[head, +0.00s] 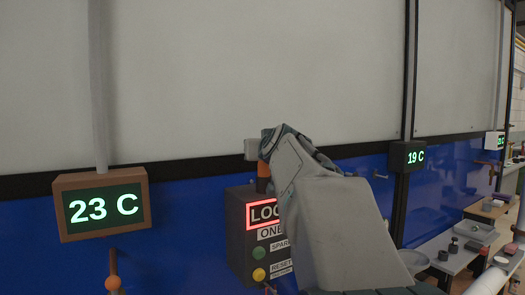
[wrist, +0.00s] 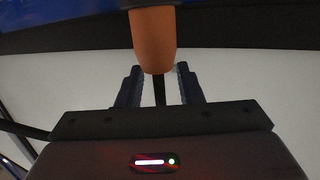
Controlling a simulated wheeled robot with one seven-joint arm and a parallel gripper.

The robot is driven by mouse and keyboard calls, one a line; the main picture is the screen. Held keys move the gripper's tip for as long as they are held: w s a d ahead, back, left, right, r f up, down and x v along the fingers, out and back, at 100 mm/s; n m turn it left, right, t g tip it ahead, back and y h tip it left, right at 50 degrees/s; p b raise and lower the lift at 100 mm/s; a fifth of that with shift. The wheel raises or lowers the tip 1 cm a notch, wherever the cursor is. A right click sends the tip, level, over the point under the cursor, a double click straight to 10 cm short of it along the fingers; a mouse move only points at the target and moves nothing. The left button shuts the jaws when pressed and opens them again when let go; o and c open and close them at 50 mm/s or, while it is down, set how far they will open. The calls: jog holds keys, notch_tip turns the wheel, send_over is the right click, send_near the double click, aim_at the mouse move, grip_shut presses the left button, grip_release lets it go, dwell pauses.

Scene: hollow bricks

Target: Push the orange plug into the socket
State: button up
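The orange plug (wrist: 152,42) shows as a rounded orange piece at the top middle of the wrist view. Its lower end overlaps the region between the fingertips of my gripper (wrist: 160,75). The two dark fingers stand apart, with a dark narrow strip between them. I cannot tell whether they touch the orange piece.
The control box (head: 248,218) has a lit red label and green and yellow buttons, and my arm covers its right side. A display reading 23 C (head: 100,205) is at left, one reading 19 C (head: 407,156) at right. A bench (head: 450,262) with small items stands at right.

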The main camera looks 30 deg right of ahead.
jog(key=shift+s, duration=0.15)
jog(key=b+v, duration=0.1)
jog(key=v, duration=1.2)
jog(key=shift+s+a+b, duration=0.15)
jog(key=shift+s+b, duration=0.1)
jog(key=shift+b, duration=0.1)
jog(key=a+f+n+g+y+p, duration=0.1)
jog(key=a+f+g+y, duration=0.1)
jog(key=a+f, duration=0.35)
jog(key=a+f+n+g+y, duration=0.1)
jog(key=a+f+g, duration=0.15)
jog(key=f, duration=0.65)
jog(key=a+f+g+y+p, duration=0.1)
jog(key=a+f+y, duration=0.1)
jog(key=a+f, duration=0.4)
jog(key=s+a+f+n+g, duration=0.1)
jog(key=s+a+f+g, duration=0.2)
jog(key=f, duration=0.6)
jog(key=s+a+f+n+g+y+p, duration=0.1)
jog(key=s+a+f+g, duration=0.2)
jog(key=s+f, duration=0.5)
jog(key=shift+s+a+f+g+p, duration=0.25)
jog(key=shift+a+f+g+p, duration=0.15)
jog(key=shift+f, duration=0.25)
